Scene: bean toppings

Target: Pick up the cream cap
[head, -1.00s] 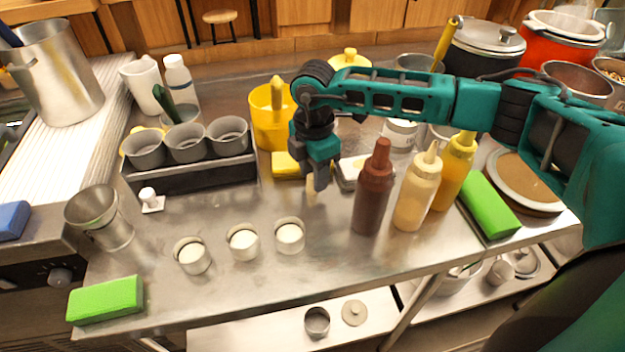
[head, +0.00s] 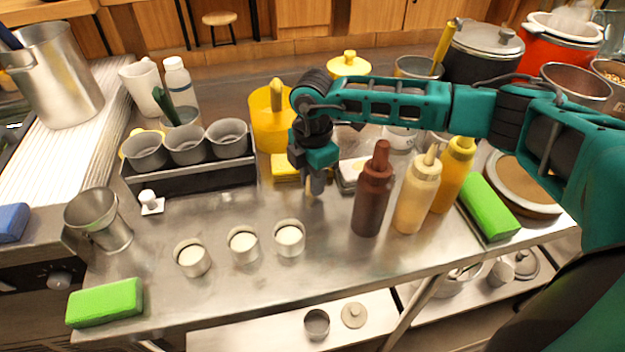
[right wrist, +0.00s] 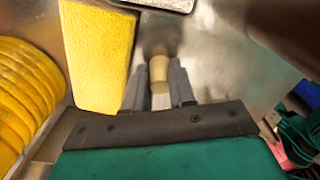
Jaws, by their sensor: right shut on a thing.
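The cream cap (right wrist: 160,72) is a small tan, rounded piece. In the right wrist view it sits between the two grey fingers of my right gripper (right wrist: 160,88), which are shut on it. In the head view the right gripper (head: 314,185) points down just above the steel counter, behind the white-filled cups, and its fingers mostly hide the cap. My left gripper is not in view.
A yellow sponge (right wrist: 98,55) lies close beside the gripper. Brown (head: 372,195), cream (head: 416,195) and yellow (head: 452,180) sauce bottles stand to the right. Three white-filled cups (head: 242,246) stand in front. The counter (head: 225,205) left of the gripper is clear.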

